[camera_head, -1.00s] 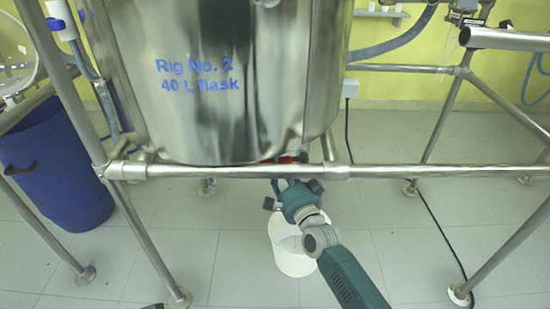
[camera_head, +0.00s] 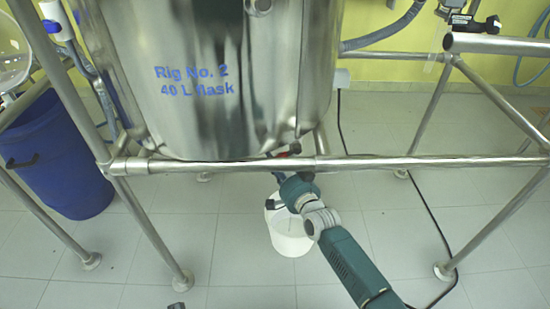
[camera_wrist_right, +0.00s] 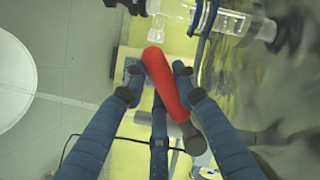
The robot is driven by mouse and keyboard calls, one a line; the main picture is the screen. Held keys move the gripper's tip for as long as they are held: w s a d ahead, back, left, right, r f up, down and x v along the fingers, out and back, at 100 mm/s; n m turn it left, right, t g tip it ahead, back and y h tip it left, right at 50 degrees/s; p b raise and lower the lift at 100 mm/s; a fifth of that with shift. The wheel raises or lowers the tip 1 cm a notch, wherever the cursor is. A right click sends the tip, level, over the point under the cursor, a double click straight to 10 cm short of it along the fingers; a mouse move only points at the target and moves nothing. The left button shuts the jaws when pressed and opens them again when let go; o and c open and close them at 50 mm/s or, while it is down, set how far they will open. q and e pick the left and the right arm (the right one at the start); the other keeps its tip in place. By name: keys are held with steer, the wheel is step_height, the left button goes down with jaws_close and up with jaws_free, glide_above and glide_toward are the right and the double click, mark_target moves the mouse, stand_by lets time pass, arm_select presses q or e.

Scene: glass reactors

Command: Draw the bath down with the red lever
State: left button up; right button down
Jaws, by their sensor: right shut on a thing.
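The steel bath (camera_head: 215,120) marked "Rig No. 2 40 L flask" hangs in the tubular frame. The red lever (camera_wrist_right: 166,82) lies between the fingers of my right gripper (camera_wrist_right: 157,72) in the wrist view, tilted, with its rounded end past the fingertips. My right gripper is shut on it. In the head view my right gripper (camera_head: 283,178) is under the bath's lower edge, behind the front rail, and only a little red shows there. A white bucket (camera_head: 291,236) stands on the floor below. My left gripper is not in view.
The steel front rail (camera_head: 400,163) crosses above my right forearm. A blue bin (camera_head: 60,165) stands at the left. Frame legs and a black cable (camera_head: 430,215) are at the right. Glass fittings (camera_wrist_right: 225,18) are close to the lever. Open tiled floor lies in front.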

steer(key=shift+f, duration=0.2)
steer(key=c, duration=1.3)
jaws_free()
steer(key=shift+c, duration=0.2)
steer(key=shift+r, duration=0.1)
steer(key=shift+s+d, duration=0.1)
steer(key=v, duration=1.1)
steer(key=shift+s+d, duration=0.2)
steer(key=shift+s, duration=0.15)
